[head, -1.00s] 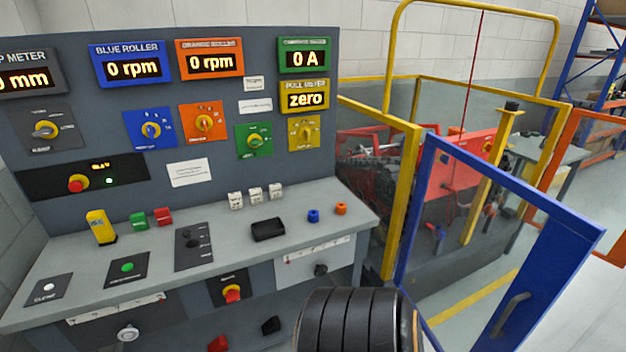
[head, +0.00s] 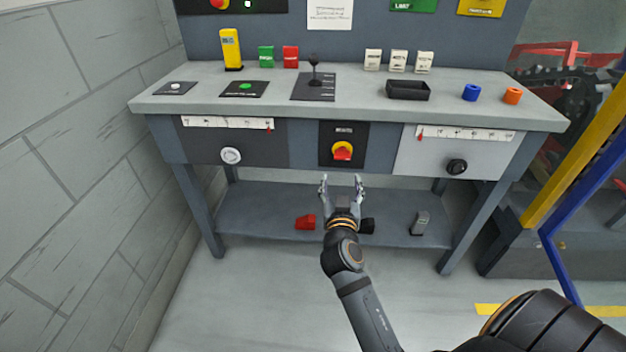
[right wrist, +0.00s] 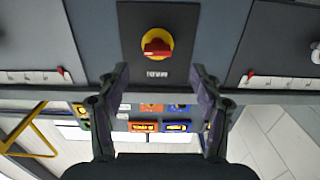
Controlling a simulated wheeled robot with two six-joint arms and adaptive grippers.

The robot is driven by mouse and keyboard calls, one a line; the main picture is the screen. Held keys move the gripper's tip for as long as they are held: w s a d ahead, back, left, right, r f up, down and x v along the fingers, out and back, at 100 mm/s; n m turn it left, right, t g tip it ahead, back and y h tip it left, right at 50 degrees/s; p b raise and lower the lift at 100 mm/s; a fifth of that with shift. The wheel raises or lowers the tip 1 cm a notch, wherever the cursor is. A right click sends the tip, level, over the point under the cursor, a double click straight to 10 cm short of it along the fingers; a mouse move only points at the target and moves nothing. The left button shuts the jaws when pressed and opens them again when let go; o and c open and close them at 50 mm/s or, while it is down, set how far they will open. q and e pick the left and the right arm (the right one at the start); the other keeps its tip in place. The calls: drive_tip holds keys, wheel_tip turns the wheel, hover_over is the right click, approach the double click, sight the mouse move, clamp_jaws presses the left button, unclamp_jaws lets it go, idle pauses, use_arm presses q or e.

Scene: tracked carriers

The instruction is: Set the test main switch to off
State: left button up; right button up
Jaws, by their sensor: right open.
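The main switch, a red handle on a yellow disc (head: 342,151), sits on a black plate (head: 329,131) in the middle of the bench front. Its label is too small to read surely. My right gripper (head: 341,183) is open and empty, just below and in front of the switch, fingers pointing at it and not touching. In the right wrist view, which looks upside down, the switch (right wrist: 157,43) lies ahead between the open fingers (right wrist: 159,78), its red handle roughly level. My left gripper is not in view.
A white knob (head: 231,156) and a black knob (head: 456,167) flank the switch on the bench front. The lower shelf (head: 270,218) holds a red block (head: 306,222) and a grey one (head: 421,223). A joystick (head: 314,72) and a black tray (head: 408,91) stand on top.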

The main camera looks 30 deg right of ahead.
sight(342, 158)
drive_tip(key=x, duration=0.7)
drive_tip(key=r+x, duration=0.1)
drive_tip(key=x, duration=0.2)
drive_tip(key=shift+d+r, duration=0.1)
drive_tip(key=shift+d, duration=0.1)
drive_tip(key=c, duration=1.1)
